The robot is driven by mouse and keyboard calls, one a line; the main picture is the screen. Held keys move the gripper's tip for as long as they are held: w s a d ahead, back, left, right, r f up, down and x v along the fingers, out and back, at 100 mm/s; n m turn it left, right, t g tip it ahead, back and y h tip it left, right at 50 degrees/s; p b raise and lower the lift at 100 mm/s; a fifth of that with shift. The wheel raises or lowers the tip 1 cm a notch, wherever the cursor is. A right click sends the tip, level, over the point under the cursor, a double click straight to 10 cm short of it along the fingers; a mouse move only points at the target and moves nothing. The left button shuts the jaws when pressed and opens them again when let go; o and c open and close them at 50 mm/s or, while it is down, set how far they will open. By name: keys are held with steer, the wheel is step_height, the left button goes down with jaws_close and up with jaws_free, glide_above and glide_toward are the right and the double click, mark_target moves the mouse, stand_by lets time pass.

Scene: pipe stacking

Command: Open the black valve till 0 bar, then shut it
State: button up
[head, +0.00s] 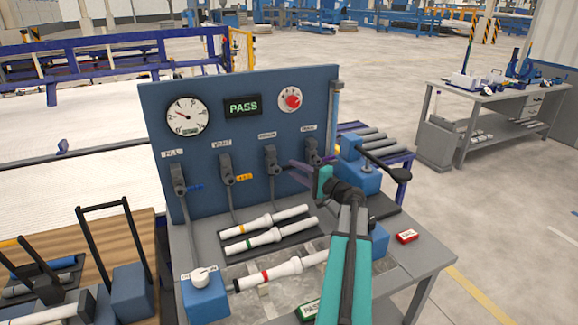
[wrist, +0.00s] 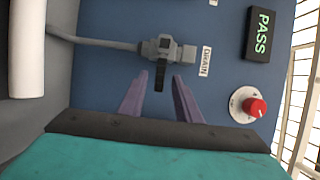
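The drain valve (head: 311,147) sits at the right end of the valve row on the blue panel. In the wrist view its black handle (wrist: 159,78) sticks out across the line of its grey pipe, by the DRAIN label. My gripper (head: 299,171) is in front of this valve. In the wrist view my gripper (wrist: 159,82) is open, with one purple finger on each side of the handle's end; I cannot tell whether either touches it.
A green PASS display (head: 243,106) and a red knob (head: 291,100) are on the panel. Valves with blue (head: 194,188) and yellow (head: 243,177) handles are to the left.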

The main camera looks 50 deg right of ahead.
mark_target(291, 168)
steer(key=shift+w+p, duration=0.35)
steer(key=shift+w, duration=1.4)
jaws_close()
